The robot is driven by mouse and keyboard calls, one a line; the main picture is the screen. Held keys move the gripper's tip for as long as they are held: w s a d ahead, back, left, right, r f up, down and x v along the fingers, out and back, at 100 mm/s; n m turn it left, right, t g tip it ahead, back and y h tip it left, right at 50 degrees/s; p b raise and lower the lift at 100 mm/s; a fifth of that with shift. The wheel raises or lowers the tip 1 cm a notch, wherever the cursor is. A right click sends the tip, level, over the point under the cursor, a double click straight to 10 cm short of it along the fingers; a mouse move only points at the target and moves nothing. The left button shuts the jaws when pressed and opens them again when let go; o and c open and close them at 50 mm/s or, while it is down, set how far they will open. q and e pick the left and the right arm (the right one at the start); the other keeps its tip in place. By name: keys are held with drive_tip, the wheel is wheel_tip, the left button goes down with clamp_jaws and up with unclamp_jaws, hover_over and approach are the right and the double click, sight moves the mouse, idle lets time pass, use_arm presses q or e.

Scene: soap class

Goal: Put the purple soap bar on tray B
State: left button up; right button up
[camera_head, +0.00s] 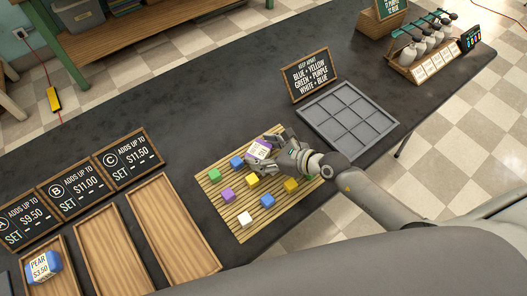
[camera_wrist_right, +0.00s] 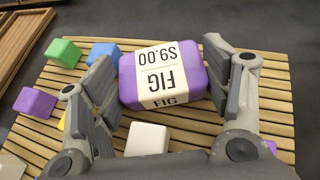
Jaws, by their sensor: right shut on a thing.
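The purple soap bar (camera_wrist_right: 160,85) has a white band reading FIG $9.00; in the head view it (camera_head: 259,148) is at the far edge of the slatted mat. My right gripper (camera_head: 272,150) is shut on it, with one finger on each side; the fingers also show in the wrist view (camera_wrist_right: 165,95). I cannot tell whether the bar touches the mat. Tray B (camera_head: 96,228) is the empty middle wooden tray below sign B (camera_head: 71,187), at lower left. My left gripper is out of view.
Several small coloured cubes sit on the slatted mat (camera_head: 243,234). Tray A (camera_head: 66,257) holds a blue PEAR soap (camera_head: 42,267); tray C (camera_head: 175,225) is empty. A grey compartment tray (camera_head: 348,120) and a keep-apart sign (camera_head: 308,75) stand behind. Dark counter lies clear between mat and trays.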

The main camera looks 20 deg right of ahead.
drive_tip(key=shift+f, duration=0.1)
drive_tip(key=o, duration=0.8)
